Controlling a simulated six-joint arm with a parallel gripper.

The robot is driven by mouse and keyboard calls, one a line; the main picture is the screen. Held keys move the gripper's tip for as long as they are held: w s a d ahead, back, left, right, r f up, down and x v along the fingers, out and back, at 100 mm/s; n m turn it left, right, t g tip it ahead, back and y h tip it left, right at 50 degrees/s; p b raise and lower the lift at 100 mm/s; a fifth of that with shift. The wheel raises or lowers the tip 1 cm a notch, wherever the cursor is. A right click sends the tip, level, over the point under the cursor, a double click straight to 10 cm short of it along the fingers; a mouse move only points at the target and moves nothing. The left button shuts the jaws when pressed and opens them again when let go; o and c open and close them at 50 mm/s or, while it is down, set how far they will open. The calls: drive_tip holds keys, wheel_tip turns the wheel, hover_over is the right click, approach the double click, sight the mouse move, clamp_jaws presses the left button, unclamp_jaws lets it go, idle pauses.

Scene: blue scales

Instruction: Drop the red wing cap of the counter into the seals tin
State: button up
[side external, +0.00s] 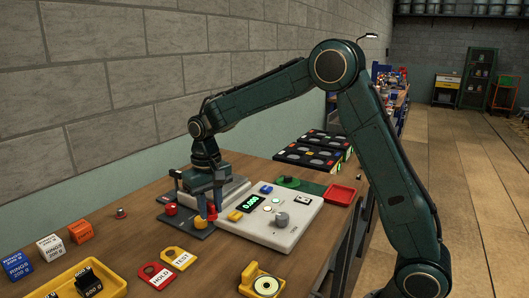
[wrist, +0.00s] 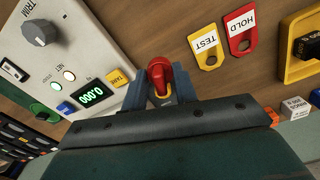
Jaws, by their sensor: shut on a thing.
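My gripper (side external: 206,213) is low over the dark plate (side external: 180,224) at the left end of the white counter (side external: 287,226). In the wrist view, my gripper (wrist: 160,90) is shut on the red wing cap (wrist: 160,74), with a yellow-orange ring by it. The red cap shows only partly between the fingers in the side view (side external: 212,208). Whether it is seated or lifted is hidden. A small empty red tray (side external: 341,195) lies right of the counter. I see no readable label naming the seals tin.
Red HOLD (side external: 154,275) and yellow TEST (side external: 178,258) tags lie in front. Another red knob (side external: 171,209) is beside my gripper. The wall runs behind the bench.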

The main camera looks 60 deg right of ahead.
drive_tip(key=shift+f, duration=0.1)
drive_tip(key=f+n, duration=0.1)
drive_tip(key=f, duration=0.1)
drive_tip(key=s+f+n, duration=0.1)
drive_tip(key=f, duration=0.2)
drive_tip(key=s+f+n, duration=0.1)
drive_tip(key=f, duration=0.2)
drive_tip(key=shift+f, duration=0.2)
drive_tip(key=shift+w+d+r, duration=0.3)
drive_tip(key=shift+w+r, duration=0.05)
drive_tip(key=shift+w, duration=0.35)
drive_tip(key=w+d+r, duration=0.8)
drive_tip(key=w, duration=0.3)
drive_tip(key=w+d+r, duration=0.1)
drive_tip(key=d+r, duration=0.9)
drive_tip(key=shift+w+d, duration=0.25)
drive_tip(key=shift+w, duration=0.15)
drive_tip(key=shift+f, duration=1.95)
drive_tip(key=shift+f, duration=0.15)
